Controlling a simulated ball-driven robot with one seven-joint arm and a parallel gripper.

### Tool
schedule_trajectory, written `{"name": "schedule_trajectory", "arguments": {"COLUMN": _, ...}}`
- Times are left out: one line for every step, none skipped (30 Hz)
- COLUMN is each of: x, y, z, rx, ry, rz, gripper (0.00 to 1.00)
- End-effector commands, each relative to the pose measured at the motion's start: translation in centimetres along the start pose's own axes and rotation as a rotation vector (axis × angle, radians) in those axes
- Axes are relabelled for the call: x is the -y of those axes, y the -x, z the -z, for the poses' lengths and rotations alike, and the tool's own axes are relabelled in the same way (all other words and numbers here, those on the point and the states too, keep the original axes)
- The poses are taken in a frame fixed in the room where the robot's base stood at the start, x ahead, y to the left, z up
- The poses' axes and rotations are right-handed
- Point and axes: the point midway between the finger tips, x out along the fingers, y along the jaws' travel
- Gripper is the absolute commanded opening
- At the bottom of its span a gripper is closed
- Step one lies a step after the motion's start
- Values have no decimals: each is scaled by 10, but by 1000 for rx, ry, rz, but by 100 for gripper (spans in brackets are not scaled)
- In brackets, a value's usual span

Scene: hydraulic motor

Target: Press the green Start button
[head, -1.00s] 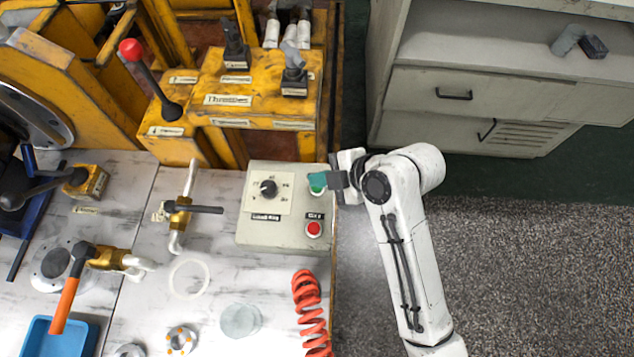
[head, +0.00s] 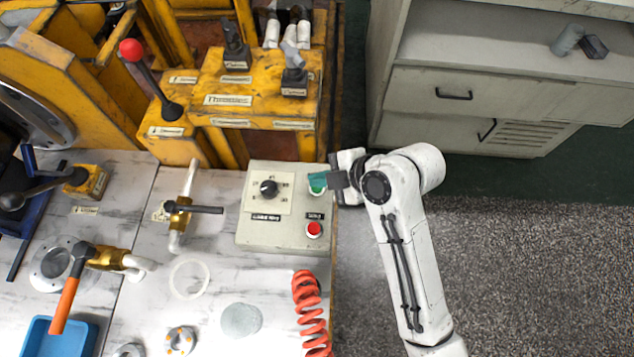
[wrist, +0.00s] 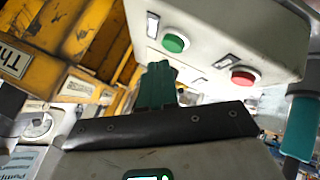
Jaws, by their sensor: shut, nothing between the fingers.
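The green Start button (wrist: 174,43) sits on the face of a pale grey control box, beside a red button (wrist: 243,77). In the head view, the green button (head: 317,190) is partly hidden by my teal fingertips, and the red button (head: 314,229) shows below it. My gripper (head: 317,180) is shut and empty, reaching over the box from the right. In the wrist view, the teal fingertips (wrist: 158,82) appear just below the green button. A small gap shows between them there, and I cannot tell the exact distance.
The control box (head: 247,228) also carries a black dial (head: 268,188). Yellow lever housings (head: 250,90) stand behind it. A red coiled hose (head: 310,310) lies in front. Valves and rings lie on the bench to the left. Open floor and a grey cabinet (head: 500,90) are to the right.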

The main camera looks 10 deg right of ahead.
Motion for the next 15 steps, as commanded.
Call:
{"name": "schedule_trajectory", "arguments": {"x": 0, "y": 0, "z": 0, "rx": 0, "ry": 0, "rz": 0, "gripper": 0}}
{"name": "schedule_trajectory", "arguments": {"x": 0, "y": 0, "z": 0, "rx": 0, "ry": 0, "rz": 0, "gripper": 0}}
{"name": "schedule_trajectory", "arguments": {"x": 0, "y": 0, "z": 0, "rx": 0, "ry": 0, "rz": 0, "gripper": 0}}
{"name": "schedule_trajectory", "arguments": {"x": 0, "y": 0, "z": 0, "rx": 0, "ry": 0, "rz": 0, "gripper": 0}}
{"name": "schedule_trajectory", "arguments": {"x": 0, "y": 0, "z": 0, "rx": 0, "ry": 0, "rz": 0, "gripper": 0}}
{"name": "schedule_trajectory", "arguments": {"x": 0, "y": 0, "z": 0, "rx": 0, "ry": 0, "rz": 0, "gripper": 0}}
{"name": "schedule_trajectory", "arguments": {"x": 0, "y": 0, "z": 0, "rx": 0, "ry": 0, "rz": 0, "gripper": 0}}
{"name": "schedule_trajectory", "arguments": {"x": 0, "y": 0, "z": 0, "rx": 0, "ry": 0, "rz": 0, "gripper": 0}}
{"name": "schedule_trajectory", "arguments": {"x": 1, "y": -1, "z": -1, "rx": 0, "ry": 0, "rz": 0, "gripper": 0}}
{"name": "schedule_trajectory", "arguments": {"x": 1, "y": -2, "z": -1, "rx": 0, "ry": 0, "rz": 0, "gripper": 0}}
{"name": "schedule_trajectory", "arguments": {"x": 2, "y": -2, "z": -2, "rx": 0, "ry": 0, "rz": 0, "gripper": 0}}
{"name": "schedule_trajectory", "arguments": {"x": 3, "y": -3, "z": -2, "rx": 0, "ry": 0, "rz": 1, "gripper": 0}}
{"name": "schedule_trajectory", "arguments": {"x": 3, "y": -4, "z": -3, "rx": 0, "ry": -1, "rz": 1, "gripper": 0}}
{"name": "schedule_trajectory", "arguments": {"x": 4, "y": -5, "z": -4, "rx": 0, "ry": -1, "rz": 1, "gripper": 0}}
{"name": "schedule_trajectory", "arguments": {"x": 4, "y": -6, "z": -4, "rx": 0, "ry": 0, "rz": 1, "gripper": 0}}
